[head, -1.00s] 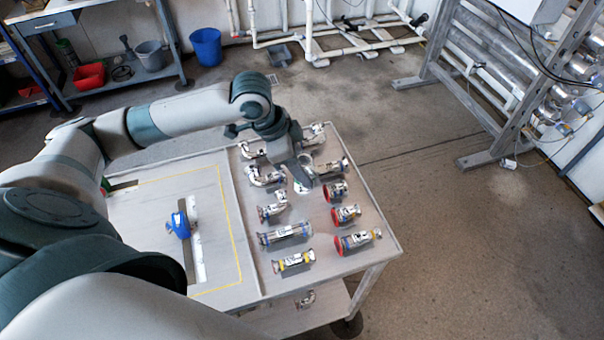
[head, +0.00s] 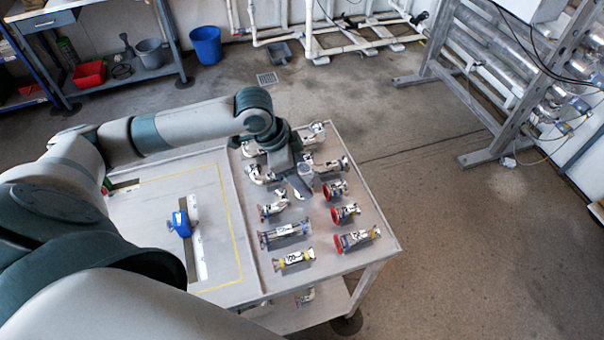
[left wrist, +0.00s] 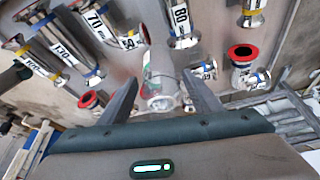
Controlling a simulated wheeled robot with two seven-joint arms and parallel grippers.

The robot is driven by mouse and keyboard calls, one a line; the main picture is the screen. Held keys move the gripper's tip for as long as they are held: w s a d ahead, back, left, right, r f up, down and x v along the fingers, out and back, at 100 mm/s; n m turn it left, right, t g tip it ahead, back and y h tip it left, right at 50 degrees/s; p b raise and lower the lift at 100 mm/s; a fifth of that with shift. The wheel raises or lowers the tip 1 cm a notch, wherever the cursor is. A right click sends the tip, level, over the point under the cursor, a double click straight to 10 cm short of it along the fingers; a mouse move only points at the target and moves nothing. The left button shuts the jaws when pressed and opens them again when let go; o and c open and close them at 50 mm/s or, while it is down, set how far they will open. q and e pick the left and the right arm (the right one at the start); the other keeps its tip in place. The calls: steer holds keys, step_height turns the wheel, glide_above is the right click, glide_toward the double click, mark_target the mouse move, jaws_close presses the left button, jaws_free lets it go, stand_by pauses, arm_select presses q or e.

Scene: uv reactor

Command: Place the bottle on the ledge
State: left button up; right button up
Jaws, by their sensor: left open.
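My left gripper (head: 301,188) is over the right half of the cart, pointing down among the metal pipe fittings. In the left wrist view its two fingers (left wrist: 160,78) are apart. A clear, glassy cylinder (left wrist: 160,88), which looks like the bottle, shows between them; whether they touch it I cannot tell. In the head view a pale round top beside the gripper (head: 306,171) may be the same thing. I cannot tell which surface is the ledge. My right gripper is not in view.
A blue object (head: 180,222) sits on the cart's left half. A metal pipe rack (head: 520,110) stands at the right, across open floor.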

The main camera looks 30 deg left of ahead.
arm_select(q)
steer(key=shift+r, duration=0.15)
steer(key=shift+s+a+r, duration=0.1)
steer(key=shift+a+r, duration=0.1)
steer(key=shift+r, duration=0.35)
steer(key=b+v, duration=0.1)
steer(key=v, duration=0.9)
steer(key=shift+s+r, duration=0.2)
steer(key=shift+r, duration=0.15)
